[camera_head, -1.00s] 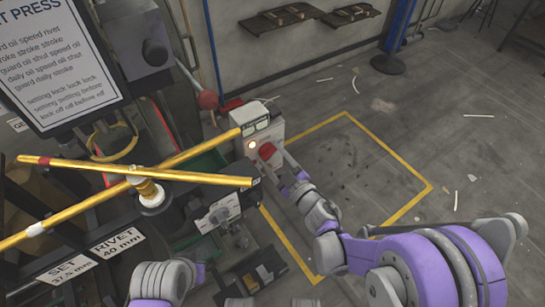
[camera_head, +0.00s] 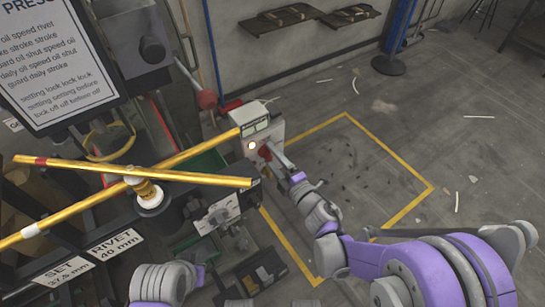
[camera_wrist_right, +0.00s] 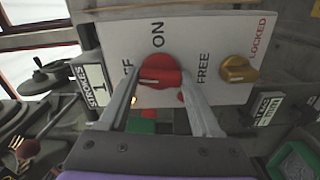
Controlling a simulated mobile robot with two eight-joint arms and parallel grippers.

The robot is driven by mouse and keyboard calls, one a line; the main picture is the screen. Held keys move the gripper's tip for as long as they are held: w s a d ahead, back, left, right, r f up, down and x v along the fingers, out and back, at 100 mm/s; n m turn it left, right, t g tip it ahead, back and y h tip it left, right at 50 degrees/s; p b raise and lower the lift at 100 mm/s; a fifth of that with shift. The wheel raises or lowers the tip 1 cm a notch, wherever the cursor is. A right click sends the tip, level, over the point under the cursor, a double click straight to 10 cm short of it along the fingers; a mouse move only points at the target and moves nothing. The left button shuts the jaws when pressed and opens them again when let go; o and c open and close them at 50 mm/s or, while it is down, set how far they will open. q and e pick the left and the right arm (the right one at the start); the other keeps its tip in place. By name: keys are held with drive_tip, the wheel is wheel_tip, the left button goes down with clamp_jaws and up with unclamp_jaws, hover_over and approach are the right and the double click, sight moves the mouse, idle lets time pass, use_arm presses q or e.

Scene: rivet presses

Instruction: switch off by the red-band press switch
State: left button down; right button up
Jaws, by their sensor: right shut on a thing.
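The red switch knob (camera_wrist_right: 160,70) sits on a white panel (camera_wrist_right: 110,45) marked ON above it and OFF to its left, the OFF partly covered by a finger. My right gripper (camera_wrist_right: 165,100) has one finger on each side of the knob and is shut on it. In the head view my right gripper (camera_head: 277,158) reaches the switch box (camera_head: 250,122), where the red knob (camera_head: 265,152) is partly hidden. A round lamp (camera_head: 252,145) beside it glows. A yellow bar with a red band (camera_head: 42,161) lies at the left. My left gripper is out of view.
A gold knob (camera_wrist_right: 237,69) marked FREE and LOCKED sits right of the red one. A red ball-ended lever (camera_head: 207,99) stands behind the box. Yellow bars (camera_head: 190,177) cross at the left. Floor inside the yellow outline (camera_head: 350,170) is mostly clear.

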drive_tip(key=shift+n, duration=0.9)
drive_tip(key=o, duration=1.4)
drive_tip(key=v, duration=1.1)
drive_tip(key=shift+p, duration=0.3)
